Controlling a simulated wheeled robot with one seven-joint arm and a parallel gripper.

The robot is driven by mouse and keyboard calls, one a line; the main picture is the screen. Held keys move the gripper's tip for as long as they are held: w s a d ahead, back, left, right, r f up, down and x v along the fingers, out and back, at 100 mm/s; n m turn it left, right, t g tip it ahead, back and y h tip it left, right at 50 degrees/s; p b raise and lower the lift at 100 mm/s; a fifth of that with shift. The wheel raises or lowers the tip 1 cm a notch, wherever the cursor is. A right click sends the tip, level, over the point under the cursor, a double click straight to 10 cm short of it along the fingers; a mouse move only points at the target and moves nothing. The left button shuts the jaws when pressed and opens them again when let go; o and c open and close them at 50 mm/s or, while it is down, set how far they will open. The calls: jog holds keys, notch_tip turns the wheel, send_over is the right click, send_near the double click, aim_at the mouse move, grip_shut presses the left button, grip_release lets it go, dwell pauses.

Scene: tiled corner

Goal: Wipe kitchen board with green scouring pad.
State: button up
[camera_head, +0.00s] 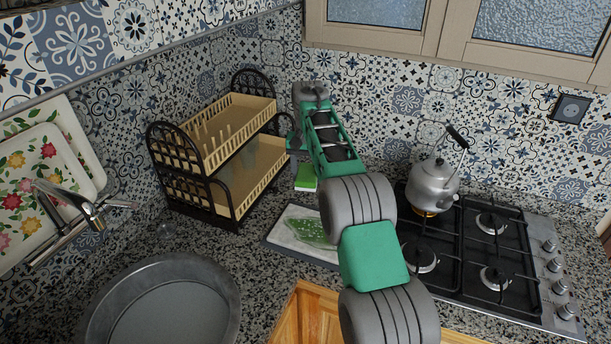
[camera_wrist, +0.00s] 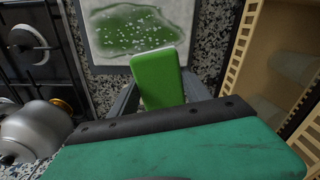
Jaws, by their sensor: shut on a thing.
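The green scouring pad (camera_wrist: 158,78) is held between the two fingers of my gripper (camera_wrist: 158,92) in the wrist view. In the head view the pad (camera_head: 306,178) shows below my gripper (camera_head: 300,160), partly hidden by it. The kitchen board (camera_head: 284,241) lies flat on the counter, light with a dark edge, and a green wet-looking stain with pale specks covers part of it. My arm hides its right part in the head view. In the wrist view the board (camera_wrist: 103,50) lies beyond the pad, which appears above the counter and apart from the board.
A two-tier dish rack (camera_head: 215,160) stands left of my gripper. A kettle (camera_head: 432,185) sits on the gas stove (camera_head: 470,262) to the right. A round metal sink (camera_head: 160,305) is at the front left, with a tap (camera_head: 75,210). Tiled walls close the back.

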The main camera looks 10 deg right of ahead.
jog(key=shift+w+a+f+m, duration=0.15)
jog(key=shift+w+f, duration=0.15)
jog(key=shift+f, duration=0.25)
jog(key=shift+w+f+m, duration=0.15)
jog(key=shift+w+f, duration=0.15)
jog(key=shift+f, duration=0.25)
notch_tip(320, 180, down, 5)
jog(key=b, duration=0.5)
jog(key=shift+r, duration=0.15)
